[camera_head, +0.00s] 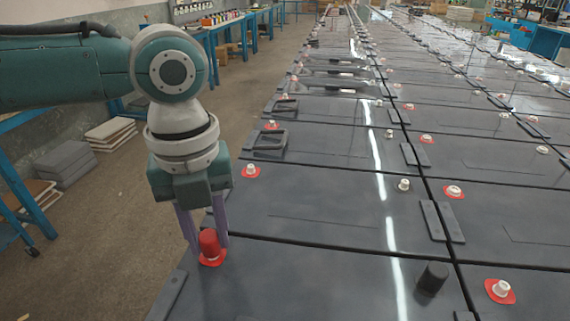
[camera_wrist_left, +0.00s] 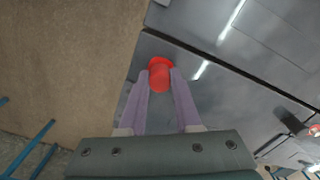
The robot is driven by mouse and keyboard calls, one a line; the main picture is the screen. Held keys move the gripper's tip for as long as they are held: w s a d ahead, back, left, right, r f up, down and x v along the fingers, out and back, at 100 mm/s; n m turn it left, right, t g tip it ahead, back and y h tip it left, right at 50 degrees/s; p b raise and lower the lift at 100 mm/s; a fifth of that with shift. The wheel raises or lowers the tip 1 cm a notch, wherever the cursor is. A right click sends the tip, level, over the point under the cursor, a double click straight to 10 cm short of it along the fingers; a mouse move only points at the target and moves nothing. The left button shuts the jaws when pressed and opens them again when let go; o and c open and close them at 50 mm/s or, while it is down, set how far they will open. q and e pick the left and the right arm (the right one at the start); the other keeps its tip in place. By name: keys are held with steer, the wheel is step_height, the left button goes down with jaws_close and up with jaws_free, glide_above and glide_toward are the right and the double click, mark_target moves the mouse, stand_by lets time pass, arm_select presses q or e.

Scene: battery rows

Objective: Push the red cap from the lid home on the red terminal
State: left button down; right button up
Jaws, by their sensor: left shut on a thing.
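The red cap (camera_head: 209,242) stands over the red ring of the red terminal (camera_head: 212,260), at the near left corner of the nearest dark battery lid. The terminal's post is hidden under the cap. I cannot tell how far down the cap sits. My left gripper (camera_head: 207,247) points down with its two pale purple fingers shut on the cap, one on each side. In the left wrist view the cap (camera_wrist_left: 160,77) lies between the fingertips, with the red ring (camera_wrist_left: 160,62) just beyond it. My right gripper is not in view.
A black cap (camera_head: 433,279) stands on the same lid to the right. A bare terminal with a red ring (camera_head: 500,290) is further right. Rows of dark batteries stretch away behind. Open floor (camera_head: 110,240) lies to the left, with stacked slabs (camera_head: 66,162) and blue benches.

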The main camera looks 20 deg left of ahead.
arm_select(q)
steer(key=shift+f, duration=0.45)
stand_by(0.5)
steer(key=shift+c, duration=0.3)
jaws_free()
steer(key=shift+r, duration=0.15)
steer(key=shift+r+p, duration=3.4)
steer(key=shift+p, duration=0.2)
